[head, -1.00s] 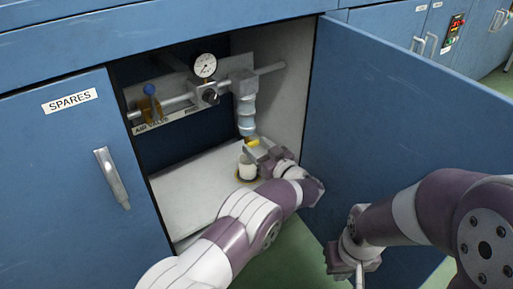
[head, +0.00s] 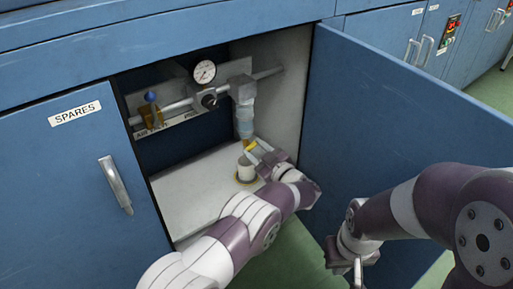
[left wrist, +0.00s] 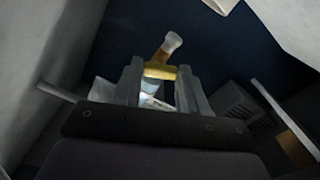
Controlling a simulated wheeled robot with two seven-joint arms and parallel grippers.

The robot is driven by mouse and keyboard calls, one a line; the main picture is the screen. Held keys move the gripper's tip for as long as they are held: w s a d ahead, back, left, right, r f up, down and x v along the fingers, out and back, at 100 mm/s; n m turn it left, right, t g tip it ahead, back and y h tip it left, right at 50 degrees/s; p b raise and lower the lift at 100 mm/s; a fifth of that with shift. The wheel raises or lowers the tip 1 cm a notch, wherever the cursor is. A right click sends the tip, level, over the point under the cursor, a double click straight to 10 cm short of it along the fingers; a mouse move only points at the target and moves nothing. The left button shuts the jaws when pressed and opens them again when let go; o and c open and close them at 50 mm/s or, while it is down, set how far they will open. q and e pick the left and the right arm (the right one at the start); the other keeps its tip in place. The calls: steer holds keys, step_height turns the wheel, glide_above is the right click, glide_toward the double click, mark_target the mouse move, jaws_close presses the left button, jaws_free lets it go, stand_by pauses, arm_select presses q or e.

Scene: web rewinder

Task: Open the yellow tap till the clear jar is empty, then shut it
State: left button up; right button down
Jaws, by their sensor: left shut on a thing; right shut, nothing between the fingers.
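The clear jar (head: 244,118) hangs under the grey regulator body on the pipe, inside the open cabinet. Its lower part looks amber; the liquid level is hard to read. The yellow tap (head: 251,145) is just below the jar. My left gripper (head: 259,151) reaches in from the front and is shut on the tap. In the left wrist view the tap (left wrist: 160,71) is between the two fingers. A white cup (head: 246,169) stands below the tap on a yellow ring. My right gripper (head: 354,268) is shut and empty, outside the cabinet near the open door.
The blue cabinet door (head: 400,130) stands open on the right. A round gauge (head: 204,72), a black knob (head: 209,98) and a blue-topped valve (head: 150,97) are on the pipe panel. The white cabinet floor (head: 195,195) is clear left of the cup.

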arm_select(q)
steer(key=shift+n, duration=1)
steer(key=o, duration=1.1)
steer(key=shift+c, duration=0.2)
steer(key=shift+s+d+r+p, duration=0.1)
steer(key=shift+s+d+p, duration=0.05)
steer(key=shift+p, duration=0.3)
steer(key=p+v, duration=0.4)
steer(key=v, duration=0.3)
